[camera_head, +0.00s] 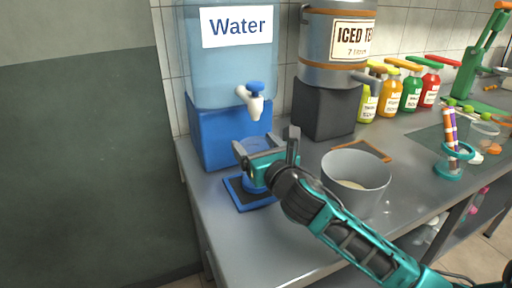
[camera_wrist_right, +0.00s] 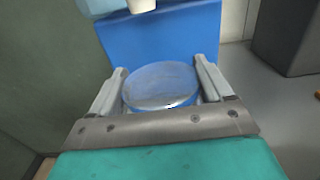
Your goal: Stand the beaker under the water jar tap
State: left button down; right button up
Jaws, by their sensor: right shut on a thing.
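The water jar (camera_head: 225,75) stands on a blue block (camera_head: 212,135) at the back left. Its white tap with a blue handle (camera_head: 253,98) points out to the front. The beaker (camera_head: 257,144), clear and bluish, is below the tap and mostly hidden by my right gripper (camera_head: 266,152). In the wrist view its round rim (camera_wrist_right: 162,84) sits between the two fingers (camera_wrist_right: 160,92), which are shut on it. It looks upright, above a dark blue square mat (camera_head: 238,197). I cannot tell whether its base touches the mat. My left gripper is not in view.
A steel iced tea dispenser (camera_head: 325,60) on a dark block (camera_head: 325,108) stands right of the jar. A grey bucket (camera_head: 356,172) stands close to my right arm. Several coloured bottles (camera_head: 388,98) line the back. The counter's front left (camera_head: 235,240) is clear.

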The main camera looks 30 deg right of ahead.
jog(key=o, duration=1.4)
jog(key=shift+f, duration=0.15)
jog(key=shift+r, duration=0.3)
jog(key=shift+s+a+f, duration=0.1)
jog(key=shift+s+a, duration=0.1)
jog(key=shift+s, duration=2.8)
jog(key=shift+s+a, duration=0.15)
jog(key=shift+s, duration=2.85)
